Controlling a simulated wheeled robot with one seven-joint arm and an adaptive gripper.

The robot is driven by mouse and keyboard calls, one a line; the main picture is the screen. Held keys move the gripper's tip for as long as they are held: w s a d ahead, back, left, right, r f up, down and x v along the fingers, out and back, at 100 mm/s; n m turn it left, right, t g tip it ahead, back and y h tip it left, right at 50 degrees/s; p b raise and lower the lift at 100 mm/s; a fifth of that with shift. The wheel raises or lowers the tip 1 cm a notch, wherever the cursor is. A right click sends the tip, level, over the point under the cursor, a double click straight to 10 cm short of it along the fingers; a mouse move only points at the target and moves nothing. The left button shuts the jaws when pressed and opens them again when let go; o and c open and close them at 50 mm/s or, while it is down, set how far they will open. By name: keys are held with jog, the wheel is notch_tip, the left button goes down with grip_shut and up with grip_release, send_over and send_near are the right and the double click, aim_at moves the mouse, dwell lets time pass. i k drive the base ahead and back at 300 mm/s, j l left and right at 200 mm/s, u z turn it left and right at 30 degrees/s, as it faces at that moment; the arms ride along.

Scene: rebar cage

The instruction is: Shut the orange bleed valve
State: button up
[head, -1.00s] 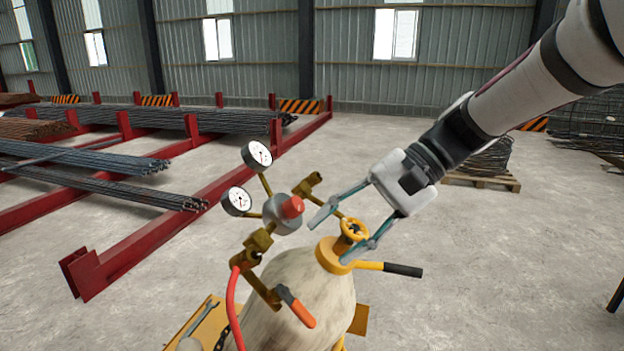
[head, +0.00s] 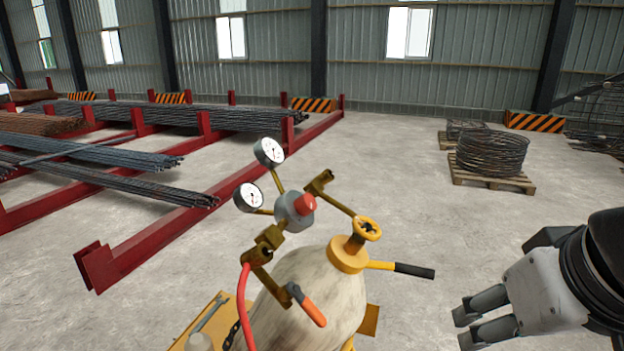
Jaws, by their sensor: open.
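The bleed valve's orange-tipped lever (head: 312,310) sits low on the regulator assembly. It slants down to the right from its grey pivot, in front of the pale gas cylinder (head: 300,282). My gripper (head: 465,329) is at the lower right, well to the right of the lever and apart from it. Its two grey fingers point left with a gap between them, and nothing is held. Part of the gripper and arm is cut off by the picture's edge.
A yellow handwheel (head: 367,229) and a black-gripped yellow bar (head: 412,271) stand between my gripper and the lever. Two gauges (head: 249,197), a red knob (head: 305,203) and a red hose (head: 243,310) crowd the left. Open floor lies behind.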

aim_at(306, 303)
jog(key=u, duration=0.7)
jog(key=j+z, duration=0.15)
